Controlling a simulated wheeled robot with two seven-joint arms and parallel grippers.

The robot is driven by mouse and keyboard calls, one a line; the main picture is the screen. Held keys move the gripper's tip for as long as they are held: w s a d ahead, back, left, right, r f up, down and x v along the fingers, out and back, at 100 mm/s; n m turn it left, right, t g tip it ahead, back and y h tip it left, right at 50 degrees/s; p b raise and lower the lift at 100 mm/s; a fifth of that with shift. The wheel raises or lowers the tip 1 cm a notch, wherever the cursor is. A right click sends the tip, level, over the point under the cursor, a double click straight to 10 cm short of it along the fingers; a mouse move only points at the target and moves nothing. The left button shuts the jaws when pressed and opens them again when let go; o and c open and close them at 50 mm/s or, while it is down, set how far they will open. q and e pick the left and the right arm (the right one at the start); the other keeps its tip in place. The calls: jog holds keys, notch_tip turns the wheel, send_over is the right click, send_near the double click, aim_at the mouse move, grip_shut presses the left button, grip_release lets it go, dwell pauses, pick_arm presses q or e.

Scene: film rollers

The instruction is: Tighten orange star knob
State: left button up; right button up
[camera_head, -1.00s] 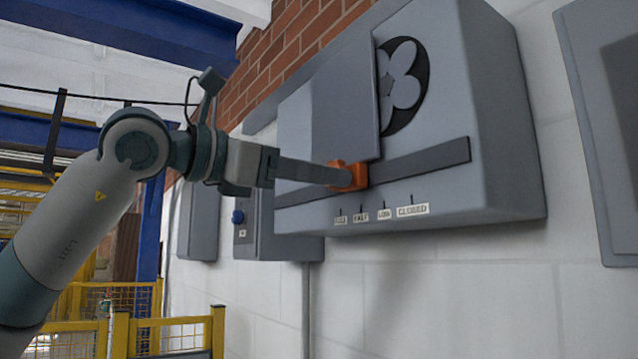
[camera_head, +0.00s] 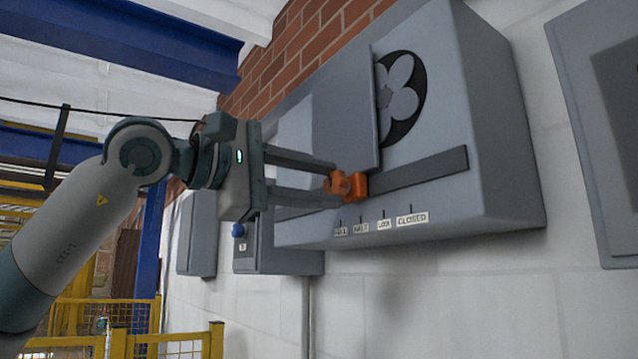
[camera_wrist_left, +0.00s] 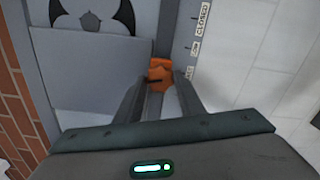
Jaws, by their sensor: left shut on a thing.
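The orange star knob (camera_head: 338,184) sits on an orange block (camera_head: 356,186) at the lower edge of a grey sliding plate (camera_head: 345,118), on a dark horizontal rail (camera_head: 425,172). My left gripper (camera_head: 333,184) is shut on the knob, one finger above it and one below. In the left wrist view the orange knob (camera_wrist_left: 160,72) shows between the two fingertips, and the fingers hide part of its sides. My right gripper is not in view.
The grey wall box (camera_head: 490,130) has a round fan opening (camera_head: 401,98), partly covered by the plate. Labels including HALF and CLOSED (camera_head: 412,219) run below the rail. A smaller box with a blue button (camera_head: 238,230) hangs lower left. Yellow fencing (camera_head: 165,345) stands at bottom left.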

pick_arm(q)
jog(key=shift+m, duration=1.2)
jog(key=o, duration=1)
jog(key=shift+o, duration=0.2)
jog(key=shift+s, duration=0.1)
jog(key=shift+a, duration=0.1)
